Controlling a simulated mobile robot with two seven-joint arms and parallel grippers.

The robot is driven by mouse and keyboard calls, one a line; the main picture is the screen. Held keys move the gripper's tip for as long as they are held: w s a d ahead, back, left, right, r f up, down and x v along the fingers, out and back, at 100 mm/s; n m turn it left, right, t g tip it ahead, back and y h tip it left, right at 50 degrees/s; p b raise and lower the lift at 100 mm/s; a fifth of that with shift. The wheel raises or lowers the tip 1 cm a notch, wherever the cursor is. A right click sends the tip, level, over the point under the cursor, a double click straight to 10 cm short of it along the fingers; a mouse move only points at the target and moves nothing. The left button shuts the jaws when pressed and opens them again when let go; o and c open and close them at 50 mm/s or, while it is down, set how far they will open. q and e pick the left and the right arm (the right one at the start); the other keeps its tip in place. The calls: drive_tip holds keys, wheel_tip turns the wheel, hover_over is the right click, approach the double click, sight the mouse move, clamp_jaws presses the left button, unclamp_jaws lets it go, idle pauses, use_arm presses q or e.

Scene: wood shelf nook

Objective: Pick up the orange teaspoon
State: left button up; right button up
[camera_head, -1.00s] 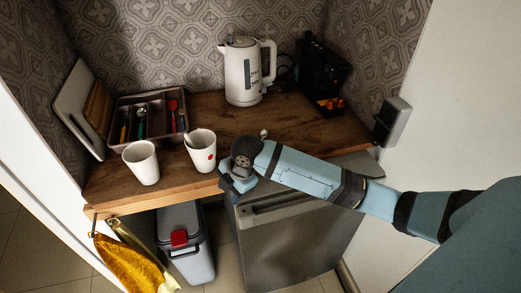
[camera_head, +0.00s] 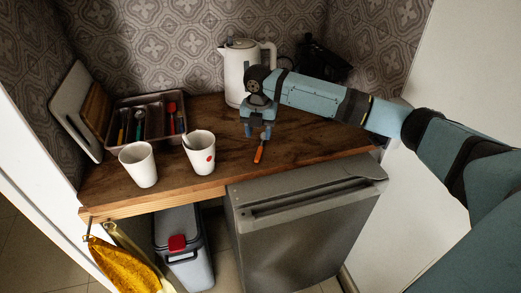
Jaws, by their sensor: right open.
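The orange teaspoon (camera_head: 259,154) lies on the wooden counter (camera_head: 222,166), right of the white cups. Its orange handle points toward the front edge, and its far end is partly hidden by my right gripper. My right gripper (camera_head: 257,136) is open, pointing down just above the far end of the teaspoon, with nothing held. I cannot tell whether its fingers touch the spoon. My left gripper is not in view.
A white kettle (camera_head: 236,75) stands behind my gripper. The counter's right part looks clear.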

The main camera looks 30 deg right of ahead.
sight(259, 153)
wheel_tip(259, 153, down, 8)
drive_tip(key=shift+r, duration=0.15)
clamp_jaws()
idle(0.4)
